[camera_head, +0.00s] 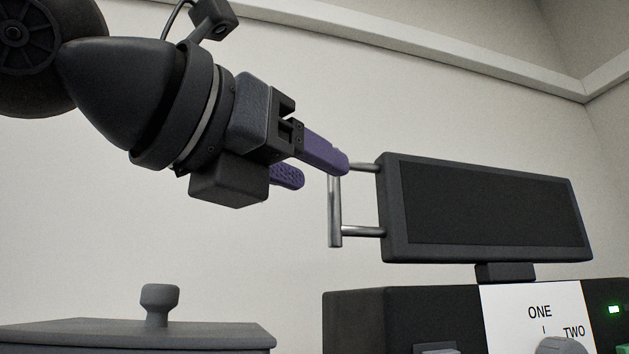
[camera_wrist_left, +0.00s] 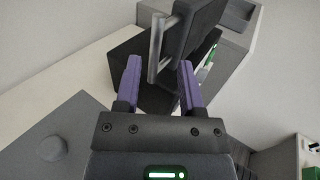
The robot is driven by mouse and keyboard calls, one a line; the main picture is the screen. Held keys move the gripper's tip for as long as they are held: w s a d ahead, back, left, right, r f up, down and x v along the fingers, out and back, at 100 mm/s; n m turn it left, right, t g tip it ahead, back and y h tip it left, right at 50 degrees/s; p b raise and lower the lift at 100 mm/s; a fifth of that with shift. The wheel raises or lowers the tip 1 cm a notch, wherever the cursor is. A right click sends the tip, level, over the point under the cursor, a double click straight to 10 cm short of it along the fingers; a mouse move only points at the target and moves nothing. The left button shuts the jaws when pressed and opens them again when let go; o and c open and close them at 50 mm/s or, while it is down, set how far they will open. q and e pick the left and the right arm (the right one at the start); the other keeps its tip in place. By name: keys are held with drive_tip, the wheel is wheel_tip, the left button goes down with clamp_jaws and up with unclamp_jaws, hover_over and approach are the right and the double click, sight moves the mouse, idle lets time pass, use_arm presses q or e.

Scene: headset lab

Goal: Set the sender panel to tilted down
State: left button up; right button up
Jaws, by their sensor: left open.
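The sender panel (camera_head: 490,208) is a dark flat screen in a grey frame, standing on a short mount above a black box. A metal bar handle (camera_head: 335,212) sticks out from its left side. My left gripper (camera_head: 318,168) has purple fingers and is open, close to the top of the handle. In the left wrist view the handle (camera_wrist_left: 156,48) shows beyond and between the open fingertips (camera_wrist_left: 160,72), beside the panel's edge (camera_wrist_left: 182,30). I cannot tell whether a finger touches the handle. My right gripper is in neither view.
The black box (camera_head: 355,318) below the panel has a white label plate (camera_head: 510,315) reading ONE and TWO, a knob (camera_head: 562,346) and a green light (camera_head: 613,309). A grey lidded box (camera_head: 130,336) with a knob on top stands at lower left. The wall behind is bare.

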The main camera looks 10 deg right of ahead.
sight(329, 182)
use_arm(q)
drive_tip(key=p+x, duration=0.1)
drive_tip(key=x, duration=0.3)
drive_tip(key=shift+w+a+r, duration=0.1)
drive_tip(key=shift+w+a, duration=0.05)
drive_tip(key=shift+w, duration=0.05)
drive_tip(key=shift+w+d, duration=0.2)
drive_tip(key=shift+d, duration=0.1)
drive_tip(key=shift+s, duration=0.15)
drive_tip(key=c, duration=0.4)
clamp_jaws()
idle(0.3)
